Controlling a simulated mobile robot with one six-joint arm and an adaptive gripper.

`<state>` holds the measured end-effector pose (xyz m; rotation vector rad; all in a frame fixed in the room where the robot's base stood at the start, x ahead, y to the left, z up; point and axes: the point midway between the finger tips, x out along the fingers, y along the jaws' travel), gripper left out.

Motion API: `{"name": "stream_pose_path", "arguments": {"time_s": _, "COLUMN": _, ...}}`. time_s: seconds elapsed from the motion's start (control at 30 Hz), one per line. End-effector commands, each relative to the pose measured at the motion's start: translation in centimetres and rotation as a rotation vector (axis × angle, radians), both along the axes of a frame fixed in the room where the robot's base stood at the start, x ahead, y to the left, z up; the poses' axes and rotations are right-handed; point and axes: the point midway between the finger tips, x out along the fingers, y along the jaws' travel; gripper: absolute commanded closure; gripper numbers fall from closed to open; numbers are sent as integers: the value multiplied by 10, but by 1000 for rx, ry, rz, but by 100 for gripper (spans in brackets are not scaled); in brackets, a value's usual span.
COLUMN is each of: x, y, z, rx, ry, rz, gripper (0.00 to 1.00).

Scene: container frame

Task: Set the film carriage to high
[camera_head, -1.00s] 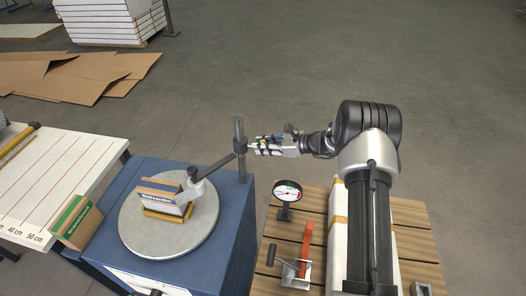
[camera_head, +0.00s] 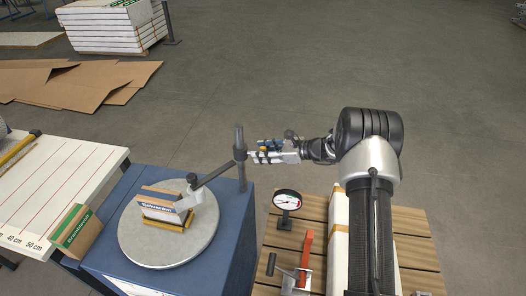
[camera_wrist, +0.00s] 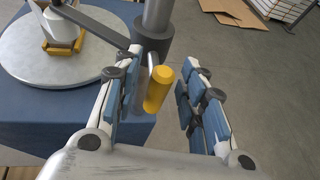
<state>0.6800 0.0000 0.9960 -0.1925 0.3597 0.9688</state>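The film carriage is a dark collar (camera_head: 239,152) around an upright grey mast (camera_head: 242,176), at about mid-height of its visible length. A dark arm (camera_head: 215,172) slopes from the collar to a pale film roll (camera_head: 189,199) beside the boxed load on the round turntable (camera_head: 168,255). In the wrist view the collar (camera_wrist: 152,43) carries a yellow handle (camera_wrist: 158,90). My gripper (camera_wrist: 158,93) is open, with its blue-padded fingers on either side of the handle. A gap shows to the right finger; contact on the left is unclear. In the head view my gripper (camera_head: 262,153) is right beside the mast.
A blue base (camera_head: 234,222) bears the turntable and mast. A dial gauge (camera_head: 287,201) and a red lever (camera_head: 306,250) stand on the slatted wood at right. A ruled table (camera_head: 55,175) is at left. Grey floor beyond the mast is clear.

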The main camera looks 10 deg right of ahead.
Motion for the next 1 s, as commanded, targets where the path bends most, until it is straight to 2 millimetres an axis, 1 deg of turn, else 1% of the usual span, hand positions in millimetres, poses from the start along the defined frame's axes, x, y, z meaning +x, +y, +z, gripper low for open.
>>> {"name": "stream_pose_path", "arguments": {"time_s": 0.17, "x": -10, "y": -17, "z": 8, "rx": 0, "ry": -1, "rz": -4, "gripper": 62}}
{"name": "stream_pose_path", "arguments": {"time_s": 0.4, "x": -36, "y": -57, "z": 29, "rx": 0, "ry": -2, "rz": -5, "gripper": 62}}
{"name": "stream_pose_path", "arguments": {"time_s": 0.6, "x": -54, "y": -82, "z": 41, "rx": 0, "ry": -2, "rz": -2, "gripper": 62}}
{"name": "stream_pose_path", "arguments": {"time_s": 0.73, "x": -59, "y": -90, "z": 45, "rx": 1, "ry": -3, "rz": -1, "gripper": 62}}
{"name": "stream_pose_path", "arguments": {"time_s": 1.0, "x": -61, "y": -92, "z": 46, "rx": 0, "ry": -1, "rz": 0, "gripper": 62}}
